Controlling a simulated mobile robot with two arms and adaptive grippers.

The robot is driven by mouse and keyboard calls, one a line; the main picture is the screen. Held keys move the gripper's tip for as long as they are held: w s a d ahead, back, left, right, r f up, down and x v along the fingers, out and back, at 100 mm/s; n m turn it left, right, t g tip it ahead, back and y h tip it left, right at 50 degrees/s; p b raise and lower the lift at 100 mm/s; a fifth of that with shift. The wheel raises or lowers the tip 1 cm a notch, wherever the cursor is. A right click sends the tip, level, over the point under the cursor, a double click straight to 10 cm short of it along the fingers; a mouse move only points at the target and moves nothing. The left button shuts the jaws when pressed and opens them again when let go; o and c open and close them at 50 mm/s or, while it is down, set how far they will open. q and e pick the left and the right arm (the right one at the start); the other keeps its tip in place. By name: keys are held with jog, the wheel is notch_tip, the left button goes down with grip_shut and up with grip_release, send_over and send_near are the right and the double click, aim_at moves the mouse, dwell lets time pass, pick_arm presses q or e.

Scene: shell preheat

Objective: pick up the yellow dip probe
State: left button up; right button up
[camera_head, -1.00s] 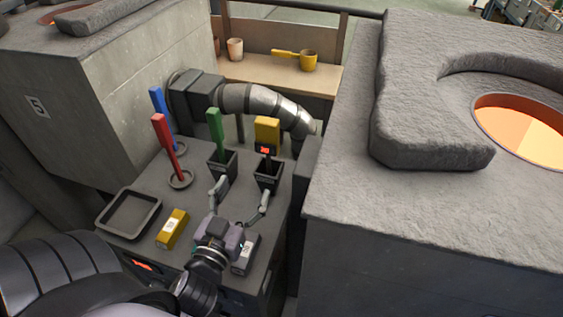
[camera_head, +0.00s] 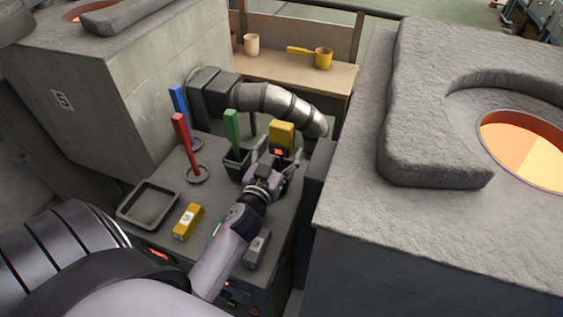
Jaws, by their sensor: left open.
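The yellow dip probe (camera_head: 281,133) stands upright at the back right of the dark worktop, with a red display below its yellow head. Its lower part and the dark holder around it are mostly hidden by my left gripper. My left gripper (camera_head: 277,159) is open, its fingers spread just in front of and below the yellow head. I cannot tell whether either finger touches the probe. My right gripper is not in view.
A green-handled tool (camera_head: 232,130) stands in a dark holder close left of my gripper. Red (camera_head: 184,140) and blue (camera_head: 178,101) upright handles stand farther left. A tray (camera_head: 149,206), a yellow block (camera_head: 187,221) and a grey block (camera_head: 257,249) lie nearer. A large stone-topped furnace (camera_head: 400,220) bounds the right.

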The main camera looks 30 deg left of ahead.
pick_arm(q)
jog(key=shift+x, duration=0.8)
jog(key=shift+s, duration=0.1)
jog(key=shift+c, duration=0.4)
jog(key=c, duration=1.2)
